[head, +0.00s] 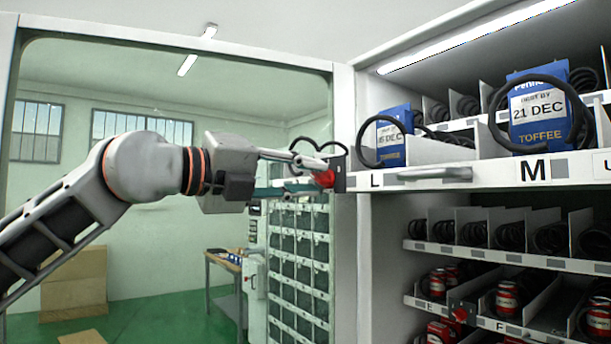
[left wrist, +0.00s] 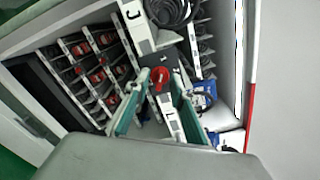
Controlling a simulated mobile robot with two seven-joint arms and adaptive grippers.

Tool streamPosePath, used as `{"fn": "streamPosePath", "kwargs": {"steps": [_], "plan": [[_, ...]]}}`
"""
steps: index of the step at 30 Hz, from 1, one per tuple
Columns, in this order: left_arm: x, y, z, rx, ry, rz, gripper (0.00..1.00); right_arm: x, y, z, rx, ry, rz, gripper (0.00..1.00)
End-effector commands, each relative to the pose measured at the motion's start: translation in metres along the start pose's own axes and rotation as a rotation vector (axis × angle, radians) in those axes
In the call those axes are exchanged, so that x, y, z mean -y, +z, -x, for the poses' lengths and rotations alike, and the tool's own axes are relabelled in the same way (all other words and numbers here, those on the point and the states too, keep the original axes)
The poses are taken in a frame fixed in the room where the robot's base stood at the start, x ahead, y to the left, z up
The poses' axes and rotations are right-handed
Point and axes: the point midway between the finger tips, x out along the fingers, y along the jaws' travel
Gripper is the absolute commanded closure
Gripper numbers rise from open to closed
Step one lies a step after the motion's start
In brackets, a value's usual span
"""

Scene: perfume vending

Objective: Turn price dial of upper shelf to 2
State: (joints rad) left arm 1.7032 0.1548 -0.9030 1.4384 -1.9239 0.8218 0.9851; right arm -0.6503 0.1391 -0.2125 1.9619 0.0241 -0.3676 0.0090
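The red price dial (head: 325,179) sits on a dark plate at the left end of the upper shelf (head: 437,178), beside the letter L. It also shows in the left wrist view (left wrist: 160,76). My left gripper (head: 318,176) reaches it from the left. In the left wrist view its two teal fingers (left wrist: 160,80) stand apart, one on each side of the dial. Whether either finger touches the dial is hard to see. The dial's number is not readable. My right gripper is not in view.
The upper shelf holds blue toffee packs (head: 538,112) in black coils. Lower shelves carry red cans (head: 508,298) and another red dial (head: 461,314). A metal handle (head: 435,174) sits on the upper shelf front. A white cabinet frame (head: 345,110) stands just behind the gripper.

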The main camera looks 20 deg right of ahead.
Motion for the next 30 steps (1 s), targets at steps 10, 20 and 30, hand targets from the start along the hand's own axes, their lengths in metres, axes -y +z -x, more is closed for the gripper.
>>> {"fn": "streamPosePath", "kwargs": {"steps": [10,20,30], "plan": [[0.000,0.000,0.000,0.000,0.000,0.000,1.00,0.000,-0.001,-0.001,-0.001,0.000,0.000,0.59],[-0.001,0.000,0.000,0.001,0.001,-0.072,1.00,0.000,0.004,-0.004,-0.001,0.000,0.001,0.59],[-0.001,-0.001,0.000,0.000,0.002,-0.336,1.00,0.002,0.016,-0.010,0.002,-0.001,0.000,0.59]]}}
